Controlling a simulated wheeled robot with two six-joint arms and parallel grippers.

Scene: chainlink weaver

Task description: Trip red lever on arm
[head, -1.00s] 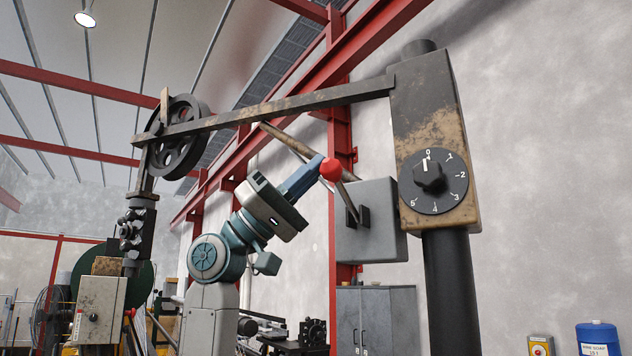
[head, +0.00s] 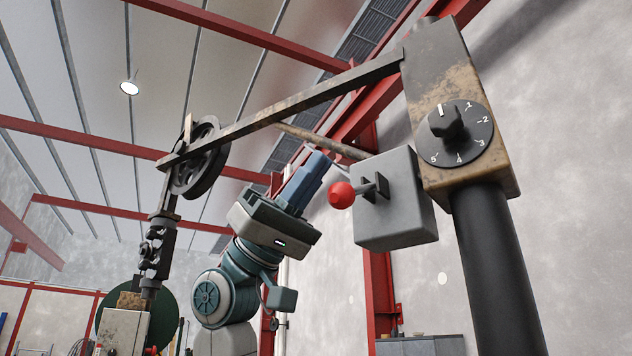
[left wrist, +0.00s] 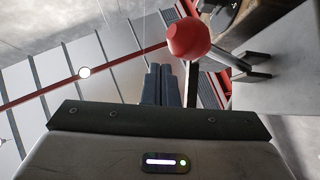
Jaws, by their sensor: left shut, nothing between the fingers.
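In the head view a small gap shows between fingers and knob. My right gripper is not in view.
A black numbered dial (head: 460,133) is on the worn post head (head: 435,75) at the right, above a thick black column (head: 492,265). A pulley wheel (head: 200,160) hangs at the long arm's left end. Red beams cross behind.

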